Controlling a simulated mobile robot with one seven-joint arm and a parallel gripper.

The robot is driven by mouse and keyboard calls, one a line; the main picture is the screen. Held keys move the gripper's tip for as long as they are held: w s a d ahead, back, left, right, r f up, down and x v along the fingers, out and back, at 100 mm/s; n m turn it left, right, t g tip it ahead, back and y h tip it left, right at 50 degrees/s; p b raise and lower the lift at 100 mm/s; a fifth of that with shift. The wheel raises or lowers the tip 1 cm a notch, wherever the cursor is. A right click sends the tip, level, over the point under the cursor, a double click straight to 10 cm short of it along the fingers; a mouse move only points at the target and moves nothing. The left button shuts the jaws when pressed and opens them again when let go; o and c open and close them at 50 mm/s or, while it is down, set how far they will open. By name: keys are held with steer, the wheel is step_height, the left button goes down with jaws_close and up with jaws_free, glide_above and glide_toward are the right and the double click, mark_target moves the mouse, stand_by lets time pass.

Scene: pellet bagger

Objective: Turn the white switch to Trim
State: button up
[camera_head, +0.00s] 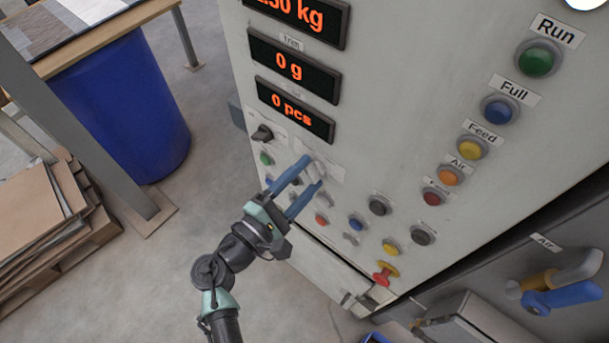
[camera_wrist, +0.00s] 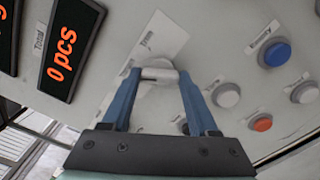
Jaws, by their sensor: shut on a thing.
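The white switch (camera_wrist: 160,74) is a small pale rotary knob on the grey panel. In the wrist view it sits between the tips of my gripper's blue fingers (camera_wrist: 159,76). My gripper is shut on it, one finger on each side. In the head view my gripper (camera_head: 313,174) reaches the panel below the number displays, and the white switch (camera_head: 315,168) is partly hidden by the fingers. I cannot tell which mark the knob points at.
A black rotary switch (camera_head: 262,133) and a green button (camera_head: 266,158) sit to the left. Red displays (camera_head: 296,110) are above. Several coloured buttons, including a blue one (camera_head: 358,222), are to the right. A red and yellow stop button (camera_head: 385,273) sits lower down.

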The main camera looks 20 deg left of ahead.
steer(key=shift+c, duration=1.1)
steer(key=shift+f+m+b, duration=0.15)
steer(key=shift+m+b, duration=0.15)
steer(key=shift+b, duration=0.2)
steer(key=shift+f+m+b, duration=0.1)
steer(key=shift+m+b, duration=0.5)
steer(key=shift+b, duration=0.2)
steer(key=m+b, duration=0.8)
steer(key=b, duration=0.2)
steer(key=shift+m+b, duration=1)
steer(key=shift+b, duration=0.25)
steer(key=shift+r, duration=0.25)
steer(key=o, duration=1.4)
